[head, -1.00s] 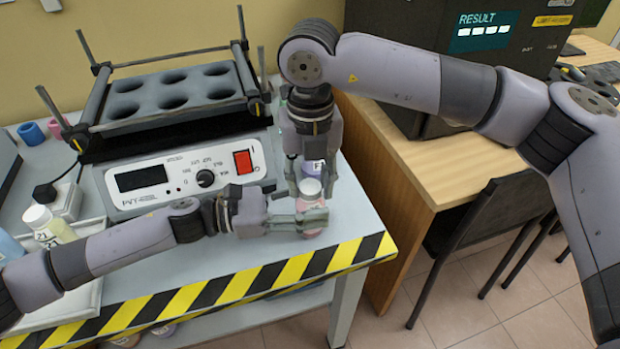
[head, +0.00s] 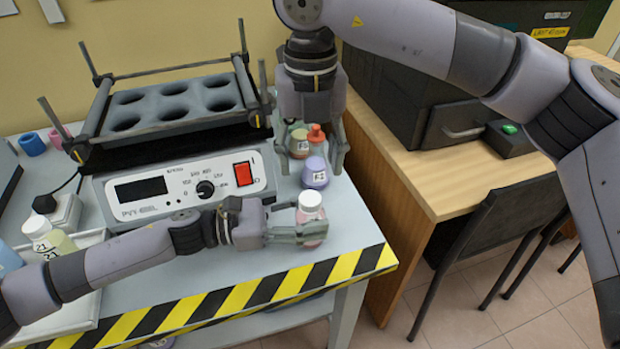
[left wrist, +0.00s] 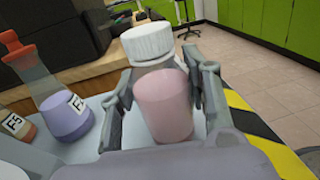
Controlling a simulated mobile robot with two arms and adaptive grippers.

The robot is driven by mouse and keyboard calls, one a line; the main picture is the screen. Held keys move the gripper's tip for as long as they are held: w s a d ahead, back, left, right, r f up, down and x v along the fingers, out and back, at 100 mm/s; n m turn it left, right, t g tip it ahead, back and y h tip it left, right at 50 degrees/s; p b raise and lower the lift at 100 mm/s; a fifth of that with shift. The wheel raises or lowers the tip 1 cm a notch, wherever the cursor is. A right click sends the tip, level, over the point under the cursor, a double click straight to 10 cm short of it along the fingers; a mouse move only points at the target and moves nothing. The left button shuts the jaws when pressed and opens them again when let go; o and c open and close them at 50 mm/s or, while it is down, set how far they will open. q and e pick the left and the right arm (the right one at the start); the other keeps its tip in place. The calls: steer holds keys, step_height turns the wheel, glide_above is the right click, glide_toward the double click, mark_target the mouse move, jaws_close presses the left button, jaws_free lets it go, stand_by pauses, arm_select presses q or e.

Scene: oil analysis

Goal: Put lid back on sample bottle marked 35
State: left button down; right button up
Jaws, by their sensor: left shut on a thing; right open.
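The sample bottle (head: 313,237) holds pink liquid and stands near the table's front right corner. A white lid (head: 310,201) sits on its top and looks level. In the left wrist view the clear bottle (left wrist: 165,105) and the ribbed white lid (left wrist: 148,42) show close up. No number is visible on this bottle. My left gripper (head: 299,232) is shut around the bottle's body; its fingers also show on both sides in the left wrist view (left wrist: 160,110). My right gripper (head: 311,168) is open, pointing down, behind and above the lid, apart from it.
A heater with an empty rack (head: 172,103) is at left. Another white-capped bottle (head: 50,238) is in a tray. The striped table edge is close.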

step_height(320, 180, up, 4)
steer(key=shift+f, duration=0.1)
arm_select(q)
steer(key=c, duration=0.8)
jaws_free()
steer(key=a, duration=0.4)
steer(key=s+a, duration=0.1)
steer(key=a, duration=0.3)
steer(key=s+a, duration=0.1)
steer(key=a, duration=0.3)
steer(key=shift+d, duration=0.1)
